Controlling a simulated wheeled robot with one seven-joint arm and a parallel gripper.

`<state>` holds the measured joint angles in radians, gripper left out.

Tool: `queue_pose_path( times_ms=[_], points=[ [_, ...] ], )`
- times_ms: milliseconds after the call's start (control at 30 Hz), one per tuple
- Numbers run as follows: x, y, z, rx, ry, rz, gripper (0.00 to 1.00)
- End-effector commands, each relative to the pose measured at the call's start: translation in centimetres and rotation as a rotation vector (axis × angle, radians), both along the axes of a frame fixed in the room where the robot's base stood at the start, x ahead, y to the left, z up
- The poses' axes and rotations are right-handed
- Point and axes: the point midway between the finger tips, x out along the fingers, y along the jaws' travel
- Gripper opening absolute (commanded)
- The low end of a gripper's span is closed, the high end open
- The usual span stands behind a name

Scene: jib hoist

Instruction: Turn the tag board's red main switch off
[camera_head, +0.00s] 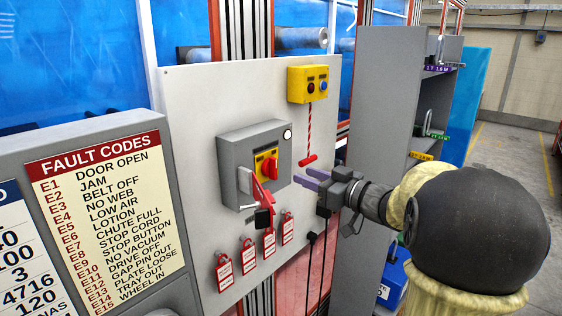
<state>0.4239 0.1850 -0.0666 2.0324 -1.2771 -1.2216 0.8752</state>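The red main switch (269,168) is a knob on a yellow plate on the front of a grey box (235,157), which is fixed to the white tag board (190,100). Whether the knob stands at on or off is too small to read. A red hasp (260,190) hangs just below the knob, with a black padlock (263,219) at its lower end. My gripper (302,176) is to the right of the box, its purple fingers pointing left toward the knob. The fingers are apart with nothing seen between them, and they appear clear of the switch.
Several red tags (247,257) hang below the box. A yellow button box (308,84) with a red-striped cord and handle (308,160) is above my gripper. A fault codes sign (105,210) stands at left, a grey shelf (385,110) at right behind my arm.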

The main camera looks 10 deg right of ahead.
Motion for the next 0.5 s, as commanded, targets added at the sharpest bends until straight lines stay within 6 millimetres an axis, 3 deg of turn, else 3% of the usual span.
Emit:
queue_pose_path(
  times_ms=[500],
  points=[
    [6.8, 5.0, 0.1, -0.001, 0.001, 0.001, 0.33]
  ],
)
